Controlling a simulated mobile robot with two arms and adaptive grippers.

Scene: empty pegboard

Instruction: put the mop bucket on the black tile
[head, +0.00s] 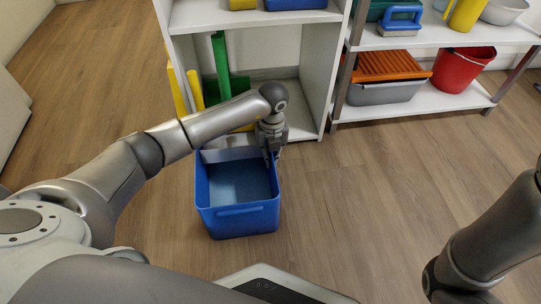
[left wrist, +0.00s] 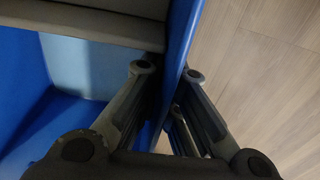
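The mop bucket (head: 238,222) is a blue, open-topped tub with a grey-white part (head: 226,154) across its far end. It stands upright in front of the white shelf; I cannot tell whether it touches the floor. My left gripper (head: 271,153) is at its far right rim. In the left wrist view, the fingers (left wrist: 170,73) lie on both sides of the blue bucket wall (left wrist: 182,38) and appear closed on it. My right arm shows at the lower right, but its gripper is out of view. No black tile is visible in either view.
A white shelf (head: 319,75) stands right behind the bucket, holding green and yellow items. A metal rack (head: 410,103) at the right holds a red bucket (head: 462,69) and a grey bin with an orange top (head: 388,75). The wooden floor (head: 365,190) to the right is clear.

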